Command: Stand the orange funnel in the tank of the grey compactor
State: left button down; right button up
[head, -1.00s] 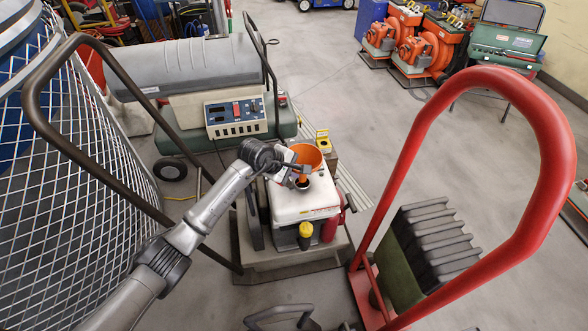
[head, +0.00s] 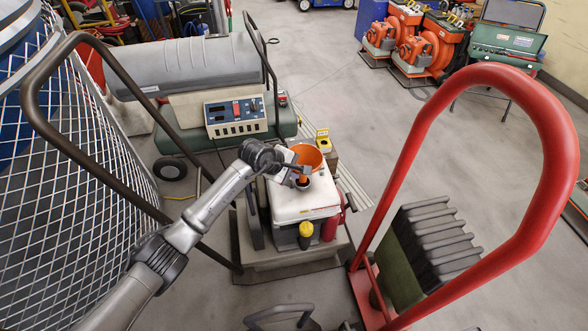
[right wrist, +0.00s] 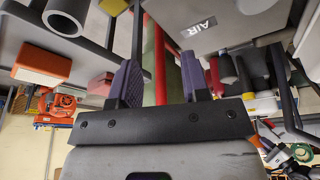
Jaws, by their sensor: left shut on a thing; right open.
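The orange funnel (head: 308,156) is upright with its wide mouth up, over the filler opening of the white-topped tank (head: 305,203) on the grey compactor (head: 288,256). My left gripper (head: 302,173) is shut on the funnel, below its cone. The funnel's spout points down at the opening; the gripper partly hides it, and I cannot tell how deep it sits. My right gripper (right wrist: 160,82) is open and empty in the right wrist view; it does not show clearly in the head view.
A dark tubular handle (head: 110,185) rises left of the compactor, beside a wire cage (head: 65,190). A red handle frame (head: 545,150) stands to the right, with a dark ribbed block (head: 430,245). A grey cylindrical heater (head: 190,65) is behind. Open floor lies at the back right.

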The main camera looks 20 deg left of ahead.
pick_arm(q)
jog(key=shift+f+b, duration=0.45)
jog(key=shift+f, duration=0.2)
pick_arm(e)
jog(key=shift+d+f, duration=0.1)
jog(key=shift+f, duration=0.4)
pick_arm(q)
jog(key=shift+f, duration=0.25)
jog(key=shift+f+b, duration=0.45)
jog(key=shift+b, duration=0.05)
pick_arm(e)
jog(key=shift+f, duration=0.5)
pick_arm(q)
jog(key=shift+f, duration=0.1)
